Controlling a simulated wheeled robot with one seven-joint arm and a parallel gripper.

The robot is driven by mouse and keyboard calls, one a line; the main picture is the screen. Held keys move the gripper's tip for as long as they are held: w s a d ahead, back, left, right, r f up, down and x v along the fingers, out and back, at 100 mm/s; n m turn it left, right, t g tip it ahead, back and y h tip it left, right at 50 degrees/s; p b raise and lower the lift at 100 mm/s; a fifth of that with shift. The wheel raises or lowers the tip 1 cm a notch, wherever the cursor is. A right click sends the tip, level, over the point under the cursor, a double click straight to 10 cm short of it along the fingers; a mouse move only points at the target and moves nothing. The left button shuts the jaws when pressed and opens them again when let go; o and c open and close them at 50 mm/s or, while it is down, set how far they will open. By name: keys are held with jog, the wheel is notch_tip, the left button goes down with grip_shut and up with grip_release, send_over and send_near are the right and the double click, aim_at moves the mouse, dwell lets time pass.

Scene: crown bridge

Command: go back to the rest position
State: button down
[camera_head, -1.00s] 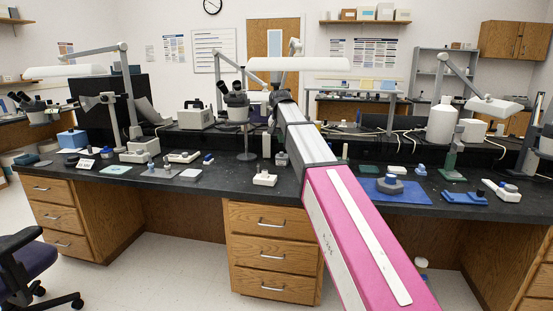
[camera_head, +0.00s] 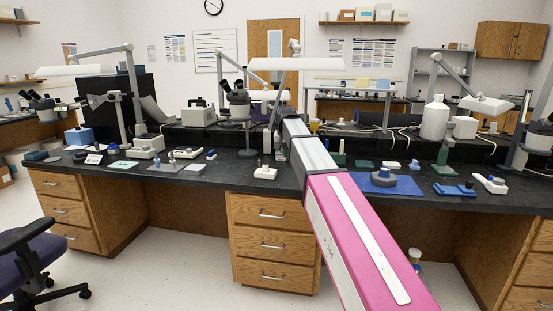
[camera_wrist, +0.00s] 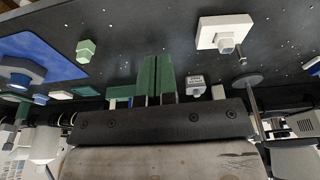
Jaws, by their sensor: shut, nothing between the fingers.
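My gripper (camera_wrist: 157,82) is in the middle of the wrist view, its narrow fingers close together. It is shut and empty. It appears to be above the black bench top, apart from the objects there. In the head view my pink and grey arm reaches forward over the bench and hides the gripper itself.
The black bench (camera_head: 215,184) carries a blue mat (camera_head: 410,190) with a grey-blue part, a white block (camera_head: 265,173) and a microscope (camera_head: 238,100). Lamps stand left and right. The wrist view shows a green nut-like part (camera_wrist: 86,50) and a white block (camera_wrist: 224,32).

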jog(key=s+d+f, duration=0.3)
jog(key=s+f, duration=0.1)
jog(key=f, duration=0.3)
jog(key=s+d+f+n+g, duration=0.1)
jog(key=s+d+f, duration=0.2)
jog(key=s+f, duration=0.35)
jog(key=s+d+f, duration=0.3)
jog(key=f, duration=0.6)
jog(key=s+d+f+g, duration=0.1)
jog(key=s+d+f, duration=0.2)
jog(key=s+f, duration=0.4)
jog(key=s+d+f+n, duration=0.1)
jog(key=s+d+f, duration=0.1)
jog(key=s+f, duration=0.4)
jog(key=s, duration=0.3)
jog(key=shift+s+d+f+g+y, duration=0.3)
jog(key=shift+s+d+f+g, duration=0.1)
